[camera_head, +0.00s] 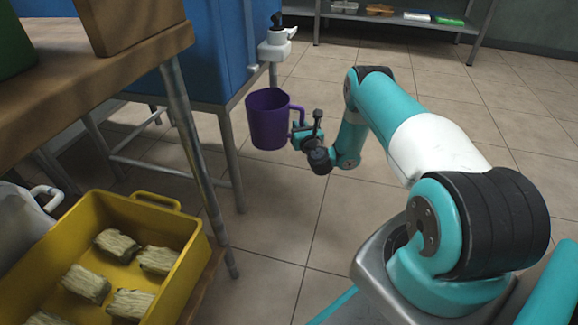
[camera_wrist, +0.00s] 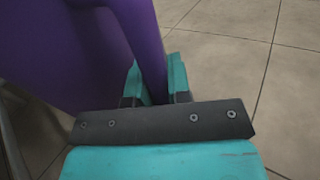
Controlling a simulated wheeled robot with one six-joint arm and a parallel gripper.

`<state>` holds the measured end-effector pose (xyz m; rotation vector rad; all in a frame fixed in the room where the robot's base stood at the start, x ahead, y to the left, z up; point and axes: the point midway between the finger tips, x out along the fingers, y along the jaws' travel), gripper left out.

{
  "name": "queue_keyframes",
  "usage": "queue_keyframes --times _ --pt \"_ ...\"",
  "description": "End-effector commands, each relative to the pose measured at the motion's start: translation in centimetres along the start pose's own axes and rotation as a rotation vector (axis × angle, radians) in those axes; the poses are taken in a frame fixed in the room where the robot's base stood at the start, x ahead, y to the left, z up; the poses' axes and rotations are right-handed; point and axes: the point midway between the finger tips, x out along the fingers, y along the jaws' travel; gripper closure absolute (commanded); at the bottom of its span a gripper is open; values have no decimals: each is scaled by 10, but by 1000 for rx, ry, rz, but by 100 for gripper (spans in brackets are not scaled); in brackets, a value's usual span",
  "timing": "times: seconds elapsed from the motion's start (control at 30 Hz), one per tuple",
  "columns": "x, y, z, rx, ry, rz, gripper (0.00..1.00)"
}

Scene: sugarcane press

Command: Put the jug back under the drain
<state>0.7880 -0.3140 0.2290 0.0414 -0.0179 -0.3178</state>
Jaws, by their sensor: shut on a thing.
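The purple jug (camera_head: 268,120) is upright in the head view, held in the air over the tiled floor. My gripper (camera_head: 300,131) is shut on the jug's handle, on the jug's right side. In the wrist view, the jug (camera_wrist: 60,50) fills the upper left and its handle runs down between my gripper's fingers (camera_wrist: 155,85). The drain (camera_head: 277,48) seems to be the white fitting with a dark top on the side of the blue machine (camera_head: 225,55). The jug is below and slightly left of it in the picture, clearly apart. The jug's inside is mostly hidden.
A yellow crate (camera_head: 190,240) with several pale cane pieces stands at the lower left. A wooden table (camera_head: 110,80) with metal legs is at the left. The machine's metal stand leg (camera_head: 231,160) is left of the jug. A shelf (camera_head: 390,17) stands at the back. Floor on the right is clear.

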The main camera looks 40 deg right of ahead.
Motion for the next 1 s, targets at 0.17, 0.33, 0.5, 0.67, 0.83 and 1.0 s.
queue_keyframes --times 0.17,0.33,0.5,0.67,0.83,1.0 --pt "-1 -5 -64 1 -1 -3 100" --pt "-1 -8 -99 1 -2 -4 100" --pt "-1 -8 -110 1 -3 -4 100" --pt "-1 -9 -127 2 -2 -4 100" --pt "-2 -10 -153 1 -2 -3 100" --pt "-1 -9 -151 1 -3 -3 100"
